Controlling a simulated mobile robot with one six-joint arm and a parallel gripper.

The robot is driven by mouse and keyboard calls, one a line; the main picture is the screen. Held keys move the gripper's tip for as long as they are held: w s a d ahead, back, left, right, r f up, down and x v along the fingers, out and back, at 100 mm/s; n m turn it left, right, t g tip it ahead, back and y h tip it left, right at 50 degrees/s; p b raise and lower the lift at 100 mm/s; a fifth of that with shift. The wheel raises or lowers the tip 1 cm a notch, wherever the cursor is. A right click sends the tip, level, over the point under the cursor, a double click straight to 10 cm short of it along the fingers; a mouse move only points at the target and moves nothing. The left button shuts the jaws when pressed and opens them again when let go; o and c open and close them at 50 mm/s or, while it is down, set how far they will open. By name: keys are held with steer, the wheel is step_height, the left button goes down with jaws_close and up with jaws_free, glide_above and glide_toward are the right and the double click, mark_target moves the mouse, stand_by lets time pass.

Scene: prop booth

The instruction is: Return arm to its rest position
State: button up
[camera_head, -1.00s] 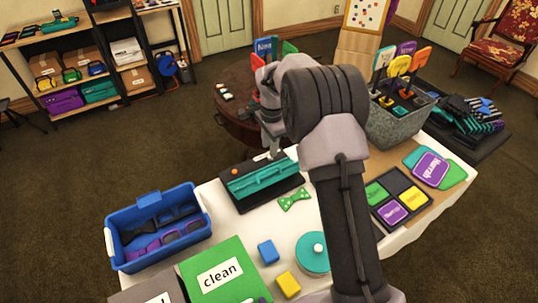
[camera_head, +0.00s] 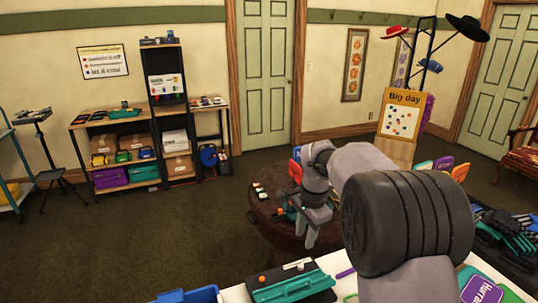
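My gripper (camera_head: 312,232) hangs at the end of my bent arm (camera_head: 405,215), above the far edge of the white table, with the round brown table behind it in the picture. Its two grey fingers point down and look slightly apart, with nothing visible between them. My arm fills the centre right of the view and hides part of the table and what stands behind it.
A teal case on a black tray (camera_head: 292,284) lies on the white table (camera_head: 236,293) below my gripper. A blue bin (camera_head: 188,296) is at the bottom edge. The round brown table (camera_head: 268,207) holds small items. Shelves (camera_head: 150,135) stand at the back left; the carpet between is clear.

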steer(key=s+a+r+n+t+b, duration=0.1)
steer(key=s+r+n+b, duration=0.15)
steer(key=s+r, duration=0.7)
steer(key=s+a+f+n+t+b, duration=0.1)
steer(key=s+f+n, duration=0.1)
steer(key=s, duration=0.9)
steer(key=s+a+f+n+t+y, duration=0.1)
steer(key=s+n, duration=0.3)
steer(key=s, duration=0.8)
steer(key=shift+s+a+f+t+y+b, duration=0.2)
steer(key=shift+s+f+t+y+b, duration=0.15)
steer(key=shift+f+t, duration=0.3)
steer(key=shift+w, duration=0.15)
